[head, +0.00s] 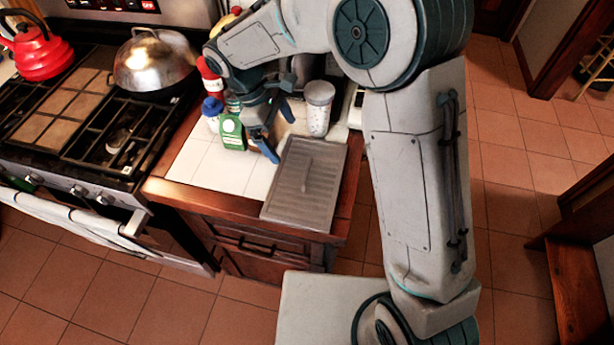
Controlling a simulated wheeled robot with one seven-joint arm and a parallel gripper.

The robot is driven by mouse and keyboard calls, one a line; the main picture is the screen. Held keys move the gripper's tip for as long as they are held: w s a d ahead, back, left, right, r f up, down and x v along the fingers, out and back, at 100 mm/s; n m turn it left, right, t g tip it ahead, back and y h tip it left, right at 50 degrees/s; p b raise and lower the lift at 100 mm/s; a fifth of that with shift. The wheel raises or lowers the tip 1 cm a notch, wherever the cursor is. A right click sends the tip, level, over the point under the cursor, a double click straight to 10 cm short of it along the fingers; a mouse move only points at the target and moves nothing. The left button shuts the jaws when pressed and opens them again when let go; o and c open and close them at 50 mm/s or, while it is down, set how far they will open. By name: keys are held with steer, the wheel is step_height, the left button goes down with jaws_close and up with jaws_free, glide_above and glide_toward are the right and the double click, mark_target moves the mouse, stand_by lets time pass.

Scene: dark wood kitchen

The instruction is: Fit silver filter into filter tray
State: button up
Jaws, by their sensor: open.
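A flat grey rectangular panel (325,185) with fine ribs and a small raised bar in its middle lies on the front right corner of the tiled counter. It looks like the silver filter, but I cannot tell for sure. I cannot make out a separate filter tray. My gripper (276,133) is open, with blue fingertips, above the counter just behind and left of the panel. No object shows between its fingers. My arm comes down from the upper right and hides part of the counter's back.
The stove (75,120) holds a domed pan (150,62) and red kettle (38,50). White tiles left of the panel are clear.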

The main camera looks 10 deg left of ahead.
steer(key=p, duration=0.1)
glide_above(307, 170)
steer(key=a, duration=0.3)
steer(key=f, duration=0.7)
steer(key=shift+w+f, duration=0.1)
steer(key=shift+w, duration=0.1)
steer(key=shift+p+x, duration=0.95)
steer(key=shift+x, duration=1.75)
steer(key=shift+d, duration=0.2)
steer(key=c, duration=1.1)
steer(key=shift+c, duration=0.2)
steer(key=shift+r, duration=0.25)
steer(key=shift+r, duration=0.45)
step_height(307, 170, up, 3)
steer(key=shift+d+r+b, duration=0.1)
steer(key=shift+b, duration=0.65)
steer(key=s+d+r+b, duration=0.2)
steer(key=d+r, duration=0.4)
steer(key=d, duration=0.5)
steer(key=shift+s+r, duration=0.35)
steer(key=shift+s, duration=0.55)
